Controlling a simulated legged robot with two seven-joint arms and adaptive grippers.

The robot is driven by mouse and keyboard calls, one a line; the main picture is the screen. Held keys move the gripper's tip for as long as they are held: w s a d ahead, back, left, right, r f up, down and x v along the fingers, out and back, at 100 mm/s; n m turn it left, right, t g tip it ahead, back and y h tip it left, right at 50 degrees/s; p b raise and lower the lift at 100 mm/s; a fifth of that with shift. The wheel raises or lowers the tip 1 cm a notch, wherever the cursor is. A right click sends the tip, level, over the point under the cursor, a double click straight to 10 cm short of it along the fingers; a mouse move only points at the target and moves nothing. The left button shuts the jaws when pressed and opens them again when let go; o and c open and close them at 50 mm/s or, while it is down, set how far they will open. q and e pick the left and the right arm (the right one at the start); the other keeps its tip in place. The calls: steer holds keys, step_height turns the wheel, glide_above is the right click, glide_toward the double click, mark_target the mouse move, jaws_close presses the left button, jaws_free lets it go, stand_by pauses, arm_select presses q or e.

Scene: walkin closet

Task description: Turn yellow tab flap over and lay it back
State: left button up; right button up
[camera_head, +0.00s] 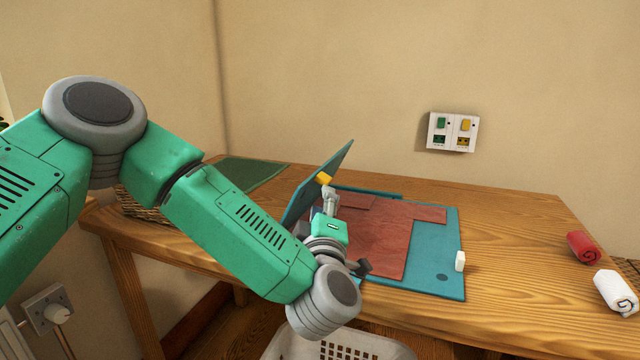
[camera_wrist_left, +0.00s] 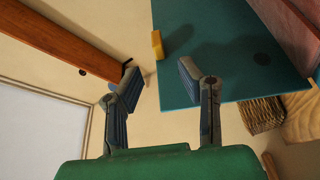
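A teal folding board (camera_head: 440,272) lies on the wooden table with a reddish-brown cloth (camera_head: 372,245) spread on it. Its left flap (camera_head: 338,162) stands raised and tilted off the table, with a yellow tab (camera_head: 324,179) on its edge. My left gripper (camera_head: 329,192) is beside the raised flap, close to the yellow tab. In the left wrist view its fingers (camera_wrist_left: 155,78) are apart and empty. The yellow tab (camera_wrist_left: 157,44) shows just past the fingertips, beside the teal flap (camera_wrist_left: 225,45). I cannot tell whether a finger touches the flap. My right gripper is not in view.
A white tab (camera_head: 460,261) is at the board's right edge. Rolled red (camera_head: 583,247) and white (camera_head: 615,291) cloths lie at the table's right. A dark green mat (camera_head: 248,172) lies at the back left. A white basket (camera_head: 340,346) is below the front edge.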

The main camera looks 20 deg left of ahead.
mark_target(325, 177)
arm_select(q)
steer(key=x, duration=0.5)
steer(key=b+x, duration=0.1)
steer(key=x, duration=0.1)
steer(key=shift+w+d, duration=0.2)
steer(key=shift+w, duration=0.1)
steer(key=shift+w+a, duration=0.25)
steer(key=shift+w, duration=0.2)
jaws_close()
